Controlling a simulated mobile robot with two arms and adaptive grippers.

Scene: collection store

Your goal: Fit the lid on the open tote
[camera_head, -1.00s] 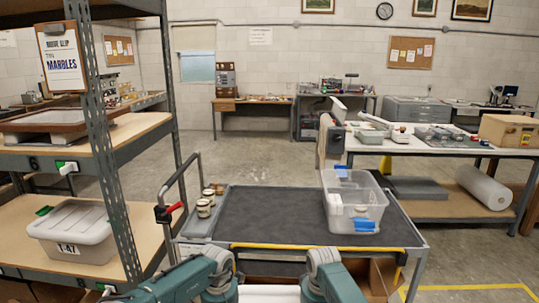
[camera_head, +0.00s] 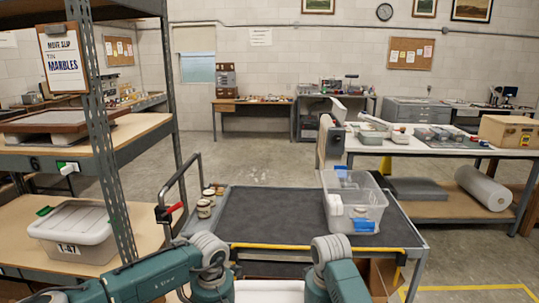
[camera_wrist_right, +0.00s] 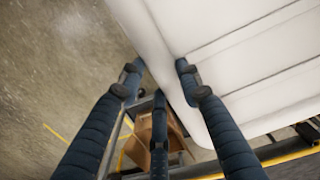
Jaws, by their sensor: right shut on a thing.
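The open tote (camera_head: 352,208) is a clear plastic box on the dark-topped cart, near its right side. Its open top shows white and blue things inside. The white lid (camera_wrist_right: 235,55) fills the upper right of the right wrist view. My right gripper (camera_wrist_right: 158,78) is shut on the lid's edge, with its fingers around the rim. A white strip of the lid (camera_head: 268,292) shows at the bottom of the head view, between my arms, short of the cart. My left arm reaches in at lower left, but its gripper is out of view.
The cart top (camera_head: 275,215) is mostly bare, with a yellow front edge. Small jars (camera_head: 206,205) stand at its left side. A shelf rack on the left holds a lidded tote (camera_head: 75,230). A worktable (camera_head: 440,150) stands behind on the right.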

